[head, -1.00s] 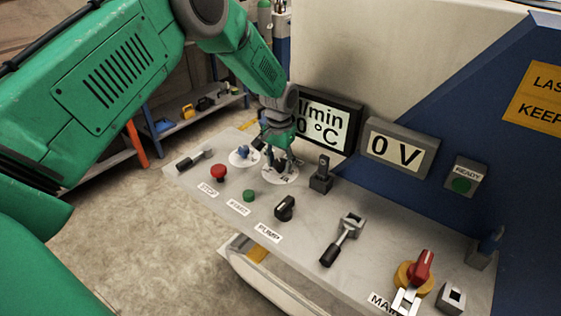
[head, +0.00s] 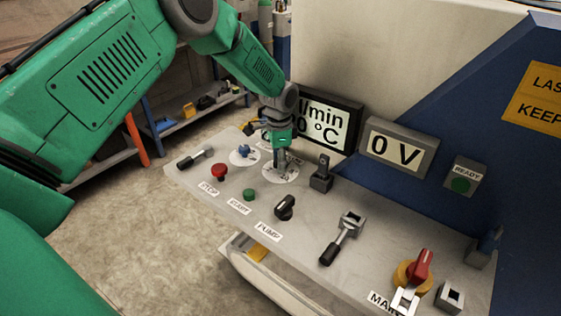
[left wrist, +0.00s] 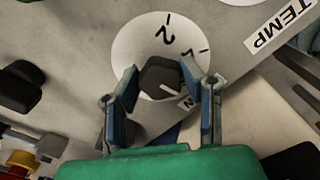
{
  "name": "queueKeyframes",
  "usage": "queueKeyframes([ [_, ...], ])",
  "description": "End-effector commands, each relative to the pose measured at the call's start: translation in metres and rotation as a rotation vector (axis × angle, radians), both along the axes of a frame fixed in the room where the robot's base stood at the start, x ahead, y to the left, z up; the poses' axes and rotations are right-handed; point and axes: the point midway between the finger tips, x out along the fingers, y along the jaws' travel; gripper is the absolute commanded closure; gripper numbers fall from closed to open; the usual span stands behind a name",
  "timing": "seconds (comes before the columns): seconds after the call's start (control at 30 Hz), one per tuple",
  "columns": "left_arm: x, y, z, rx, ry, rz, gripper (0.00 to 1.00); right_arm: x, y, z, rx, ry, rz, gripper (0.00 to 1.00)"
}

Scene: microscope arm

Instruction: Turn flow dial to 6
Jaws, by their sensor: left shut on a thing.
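The flow dial is a white numbered disc (head: 283,178) with a dark knob at its centre, on the grey panel. In the left wrist view the disc (left wrist: 142,42) shows a 2, and the dark knob (left wrist: 161,77) has a white pointer line. My left gripper (head: 280,163) points down over the dial. It also shows in the left wrist view (left wrist: 161,84), with its fingers on either side of the knob, shut on it. The exact pointer reading is unclear. The display (head: 328,120) shows l/min and °C, its left part hidden by my gripper. My right gripper is out of view.
A second white dial with a blue knob (head: 243,150) is close on the left. A red stop button (head: 219,171), green start button (head: 249,194), pump knob (head: 285,206) and upright black-handled switch (head: 321,175) stand nearby. A lever (head: 341,238) and red main switch (head: 420,267) are further right.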

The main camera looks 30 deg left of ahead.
Motion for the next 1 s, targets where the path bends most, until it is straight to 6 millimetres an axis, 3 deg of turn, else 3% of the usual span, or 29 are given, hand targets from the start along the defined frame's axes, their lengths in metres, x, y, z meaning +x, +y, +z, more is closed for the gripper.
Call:
queueKeyframes([
  [0.77, 0.0026, 0.0039, 0.0029, 0.005, -0.006, -0.1, 0.94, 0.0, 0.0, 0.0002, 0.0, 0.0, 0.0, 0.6],
  [0.8, 0.0027, 0.004, 0.003, 0.006, -0.007, -0.1, 0.54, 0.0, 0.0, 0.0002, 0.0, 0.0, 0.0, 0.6],
  [0.83, 0.0028, 0.0037, 0.0031, 0.006, -0.007, -0.1, 0.44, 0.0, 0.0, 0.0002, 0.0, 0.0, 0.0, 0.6],
  [1.0, 0.002, 0.0025, 0.0017, 0.003, -0.004, -0.1, 0.44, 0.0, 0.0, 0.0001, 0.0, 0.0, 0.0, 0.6],
])
